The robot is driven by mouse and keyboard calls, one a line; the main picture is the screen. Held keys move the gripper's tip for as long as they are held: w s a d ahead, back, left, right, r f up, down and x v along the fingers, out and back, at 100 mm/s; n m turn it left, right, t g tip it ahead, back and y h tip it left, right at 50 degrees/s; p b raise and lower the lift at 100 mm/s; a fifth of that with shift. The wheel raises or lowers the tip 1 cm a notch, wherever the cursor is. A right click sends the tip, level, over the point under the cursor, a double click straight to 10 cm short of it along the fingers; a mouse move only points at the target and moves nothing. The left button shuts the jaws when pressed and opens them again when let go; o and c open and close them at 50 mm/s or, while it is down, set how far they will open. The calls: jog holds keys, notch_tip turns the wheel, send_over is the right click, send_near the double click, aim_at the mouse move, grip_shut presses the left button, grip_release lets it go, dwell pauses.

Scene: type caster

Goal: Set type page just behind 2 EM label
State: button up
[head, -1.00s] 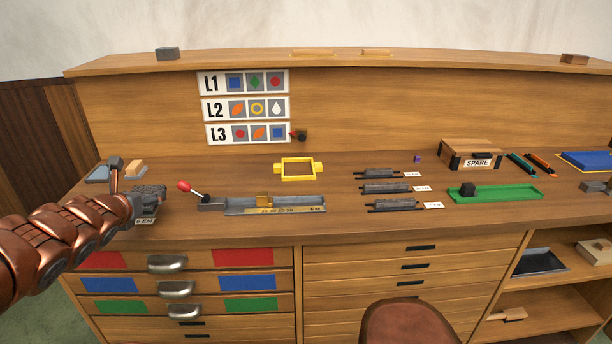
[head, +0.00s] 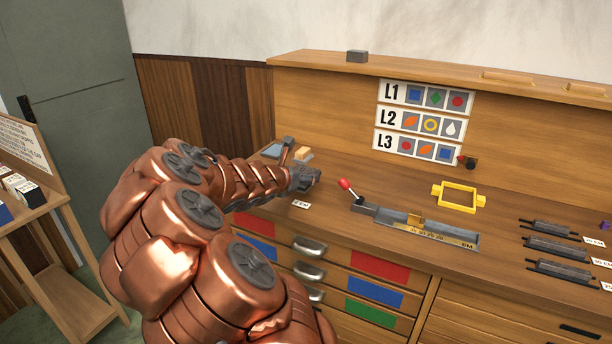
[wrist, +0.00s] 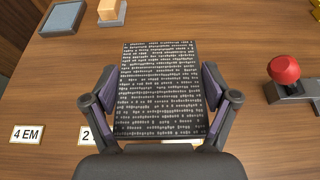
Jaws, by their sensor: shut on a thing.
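My gripper (wrist: 160,98) is shut on the type page (wrist: 158,85), a dark slab with rows of pale letters, held between its two fingers. The label starting with "2" (wrist: 87,134) lies on the bench at the page's near left corner, its right part hidden by my gripper. The "4 EM" label (wrist: 27,135) lies further left. Another label edge (wrist: 182,141) shows below the page, mostly hidden. In the head view my gripper (head: 306,178) is over the left end of the bench, behind a small white label (head: 301,204). I cannot tell whether the page touches the wood.
A red-knobbed lever (wrist: 285,72) stands to the right, on a metal tray (head: 425,228). A grey-blue pad (wrist: 63,17) and a wood-coloured block (wrist: 111,10) sit behind, to the left. A yellow frame (head: 459,197) lies further right. Bare wood surrounds the page behind.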

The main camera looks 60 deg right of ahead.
jog(key=w+d+p, duration=0.1)
jog(key=w, duration=0.1)
jog(key=w+d+p, duration=0.1)
jog(key=w+d, duration=0.1)
jog(key=w, duration=0.1)
jog(key=w+d, duration=0.1)
jog(key=w, duration=0.2)
jog(key=shift+d+f+p, duration=0.25)
jog(key=shift+d+p, duration=0.05)
jog(key=shift+p, duration=0.1)
jog(key=shift+w+d+f, duration=0.15)
jog(key=shift+w+d, duration=0.2)
jog(key=shift+w, duration=0.05)
jog(key=shift+w+f, duration=0.1)
jog(key=shift+f, duration=1.6)
jog(key=shift+f, duration=0.1)
jog(key=o, duration=1.6)
jog(key=shift+f, duration=0.1)
jog(key=v, duration=1.2)
jog(key=shift+a+b, duration=0.1)
jog(key=shift+b, duration=0.3)
